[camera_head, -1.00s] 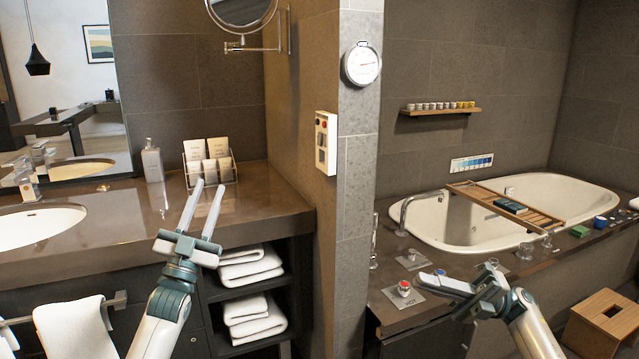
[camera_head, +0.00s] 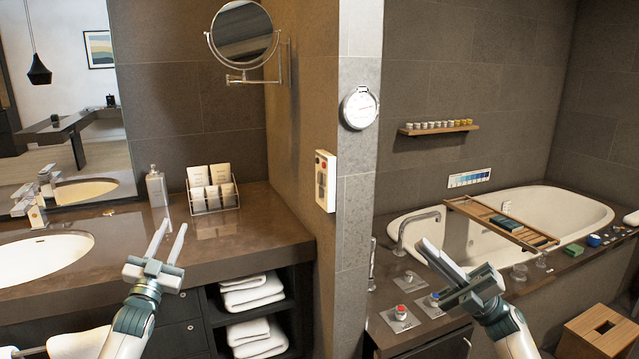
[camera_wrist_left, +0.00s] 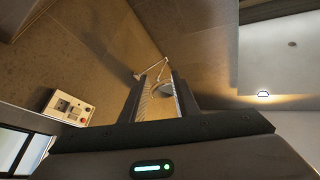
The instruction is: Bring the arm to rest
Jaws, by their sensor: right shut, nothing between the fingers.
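My left gripper (camera_head: 166,241) is in front of the vanity counter in the head view, its fingers pointing up. The fingers stand apart with nothing between them. In the left wrist view the two fingers of my left gripper (camera_wrist_left: 160,100) are also parted and empty. My right gripper (camera_head: 443,262) is in front of the bathtub ledge, its fingers pointing up and to the left. Its fingers lie together and hold nothing.
The vanity counter (camera_head: 110,240) has a basin (camera_head: 40,255), a soap bottle (camera_head: 156,188) and a card rack (camera_head: 212,197). A wall panel (camera_head: 325,181) is on the partition. Red-topped knob (camera_head: 401,312) and bath tray (camera_head: 480,212) are near my right gripper. A wooden stool (camera_head: 600,335) stands right.

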